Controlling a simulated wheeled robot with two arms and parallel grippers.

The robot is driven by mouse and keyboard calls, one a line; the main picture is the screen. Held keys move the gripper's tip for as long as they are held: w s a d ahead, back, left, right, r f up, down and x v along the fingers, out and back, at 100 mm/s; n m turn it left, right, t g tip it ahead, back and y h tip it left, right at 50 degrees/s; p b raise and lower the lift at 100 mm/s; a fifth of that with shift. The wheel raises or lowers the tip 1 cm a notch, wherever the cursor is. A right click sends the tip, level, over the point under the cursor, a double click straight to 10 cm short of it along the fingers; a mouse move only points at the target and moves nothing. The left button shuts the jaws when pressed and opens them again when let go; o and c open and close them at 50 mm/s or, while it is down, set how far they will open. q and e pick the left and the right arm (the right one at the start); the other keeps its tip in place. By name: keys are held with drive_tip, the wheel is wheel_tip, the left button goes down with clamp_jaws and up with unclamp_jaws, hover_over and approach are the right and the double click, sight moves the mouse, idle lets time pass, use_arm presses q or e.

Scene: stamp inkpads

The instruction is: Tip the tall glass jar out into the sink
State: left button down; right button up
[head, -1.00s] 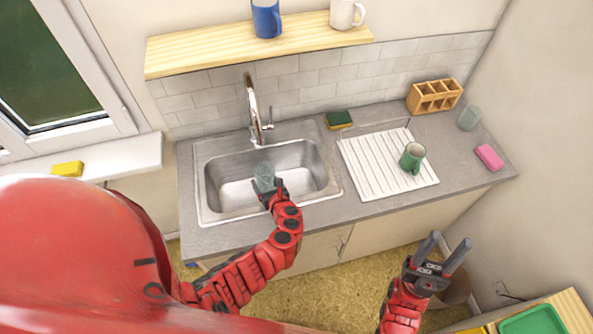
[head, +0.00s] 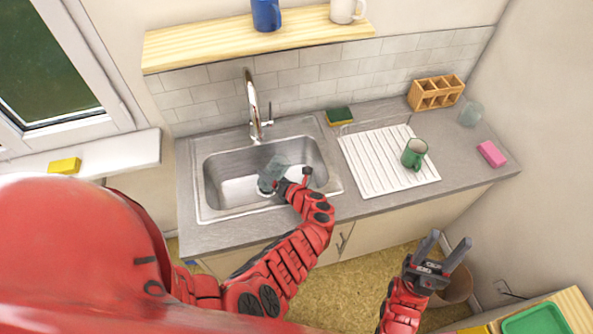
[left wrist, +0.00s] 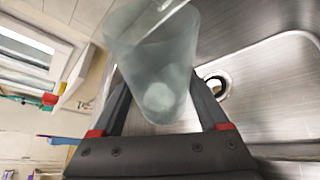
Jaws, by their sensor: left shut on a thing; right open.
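The tall glass jar (head: 274,170) is clear and slightly greenish. My left gripper (head: 284,184) is shut on it and holds it over the sink basin (head: 225,192). The jar is tilted in the head view. In the left wrist view the jar (left wrist: 155,65) sits between the two dark fingers, with a pale round patch at its lower end. I cannot tell whether anything is pouring out. The sink's drain hole (left wrist: 217,83) shows beside the jar. My right gripper (head: 438,252) is open and empty, in front of the counter.
A chrome tap (head: 253,105) stands behind the basin. A sponge (head: 339,116), wooden rack (head: 436,92), another glass (head: 471,114) and pink block (head: 491,153) stand on the counter.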

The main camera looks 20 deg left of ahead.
sight(273, 173)
use_arm(q)
drive_tip(key=shift+s+a+r+m+g+y+b, duration=0.1)
drive_tip(key=shift+r+m+g+y+b, duration=0.35)
drive_tip(key=shift+r+m, duration=0.5)
drive_tip(key=shift+f+m+y+b, duration=0.3)
drive_tip(key=shift+m+y+b, duration=0.05)
drive_tip(key=shift+b, duration=0.6)
drive_tip(key=shift+s+a, duration=0.1)
drive_tip(key=shift+r+m+g+b, duration=0.3)
drive_tip(key=shift+r+m, duration=0.1)
drive_tip(key=shift+m, duration=0.1)
drive_tip(key=shift+r+y, duration=0.2)
drive_tip(key=shift+y, duration=0.2)
drive_tip(key=shift+r+m+b, duration=0.2)
drive_tip(key=shift+m+b, duration=0.15)
drive_tip(key=shift+m, duration=0.05)
drive_tip(key=shift+w+d+f+m+y+b, duration=0.3)
drive_tip(key=shift+w+d+m+y+b, duration=0.25)
drive_tip(key=shift+b, duration=1.6)
drive_tip(key=shift+a+r, duration=0.1)
drive_tip(key=shift+r, duration=0.15)
drive_tip(key=shift+s, duration=0.1)
